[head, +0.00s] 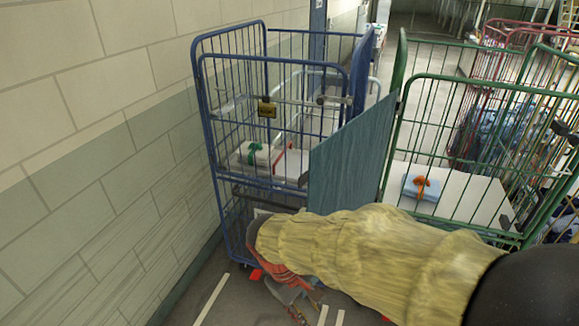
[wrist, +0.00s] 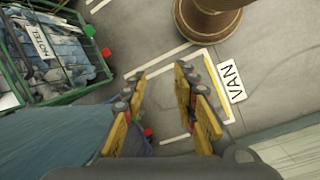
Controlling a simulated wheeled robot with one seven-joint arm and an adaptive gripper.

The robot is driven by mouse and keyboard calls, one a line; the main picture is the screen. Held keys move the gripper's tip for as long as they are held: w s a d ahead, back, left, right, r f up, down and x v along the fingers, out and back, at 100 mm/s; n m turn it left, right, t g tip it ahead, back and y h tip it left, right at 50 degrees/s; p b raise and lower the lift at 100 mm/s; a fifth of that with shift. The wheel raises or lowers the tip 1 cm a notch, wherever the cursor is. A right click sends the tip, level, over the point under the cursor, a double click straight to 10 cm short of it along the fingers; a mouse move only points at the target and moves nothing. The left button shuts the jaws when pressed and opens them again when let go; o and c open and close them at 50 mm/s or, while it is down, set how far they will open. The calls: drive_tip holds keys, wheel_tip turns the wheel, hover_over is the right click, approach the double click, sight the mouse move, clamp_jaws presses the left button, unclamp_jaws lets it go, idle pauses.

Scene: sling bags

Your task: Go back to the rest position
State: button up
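My gripper (wrist: 160,75) is open in the wrist view, with its two yellow-padded fingers apart and only bare floor between them. In the head view my arm, in a pale yellow sleeve, reaches from the lower right to the centre. My gripper (head: 285,285) hangs low at its end, in front of the blue cage trolley (head: 204,100), mostly hidden by the sleeve. I see nothing held.
A green cage trolley (head: 391,140) stands right, holding a blue bundle with an orange tie (head: 423,187). A blue panel (head: 340,160) stands between the trolleys. A white bundle with a green tie (head: 255,153) lies in the blue one. A VAN sign (wrist: 231,80) marks the floor.

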drive_tip(key=s+d+r+m+t+y+b, duration=0.1)
drive_tip(key=s+d+r+m+t+b, duration=0.1)
drive_tip(key=d, duration=0.5)
drive_tip(key=s+d+r+m+t+y+b, duration=0.2)
drive_tip(key=s+d+m+t+b, duration=0.1)
drive_tip(key=s+d+m+b, duration=0.4)
drive_tip(key=shift+d+r+t+y, duration=0.2)
drive_tip(key=shift+d+t+y, duration=0.1)
drive_tip(key=shift+t, duration=0.1)
